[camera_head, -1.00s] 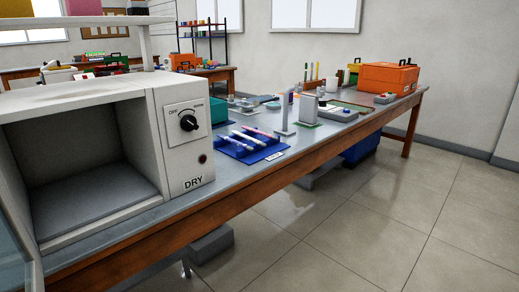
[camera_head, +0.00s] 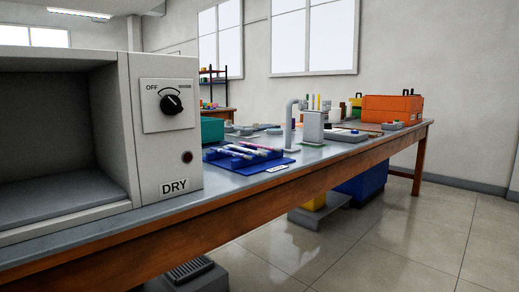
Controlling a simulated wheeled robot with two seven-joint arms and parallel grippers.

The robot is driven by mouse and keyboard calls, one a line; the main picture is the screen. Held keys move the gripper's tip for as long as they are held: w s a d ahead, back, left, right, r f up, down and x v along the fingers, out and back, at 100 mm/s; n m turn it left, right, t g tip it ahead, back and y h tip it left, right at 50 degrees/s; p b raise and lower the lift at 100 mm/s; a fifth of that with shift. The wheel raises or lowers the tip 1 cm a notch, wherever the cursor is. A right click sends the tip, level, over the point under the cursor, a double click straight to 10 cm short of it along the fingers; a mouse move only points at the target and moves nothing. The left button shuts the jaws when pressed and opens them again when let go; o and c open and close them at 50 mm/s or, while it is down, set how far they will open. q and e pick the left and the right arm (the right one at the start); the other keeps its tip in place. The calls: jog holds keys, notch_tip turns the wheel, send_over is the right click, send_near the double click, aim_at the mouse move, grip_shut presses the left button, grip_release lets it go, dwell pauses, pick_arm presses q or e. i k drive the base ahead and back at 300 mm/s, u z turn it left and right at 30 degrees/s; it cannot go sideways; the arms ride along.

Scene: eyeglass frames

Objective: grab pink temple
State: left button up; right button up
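A blue rack (camera_head: 222,161) sits on the workbench (camera_head: 322,157), right of the drying oven. Several thin pale rods lie across it. One rod at its far side looks pinkish (camera_head: 257,147) and may be the pink temple, but it is too small to be sure. A white label lies at the rack's front right. Neither of my grippers shows in the head view.
A white drying oven (camera_head: 165,145) with a knob and a "DRY" label fills the left side. A teal box (camera_head: 212,130) stands behind the rack. A grey post (camera_head: 290,122), a grey block (camera_head: 312,127) and an orange toolbox (camera_head: 391,108) stand farther right. The floor in front (camera_head: 400,235) is clear.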

aim_at(261, 147)
jog(key=k, duration=0.5)
jog(key=z, duration=1.4)
jog(key=i, duration=2.05)
jog(key=u, duration=2)
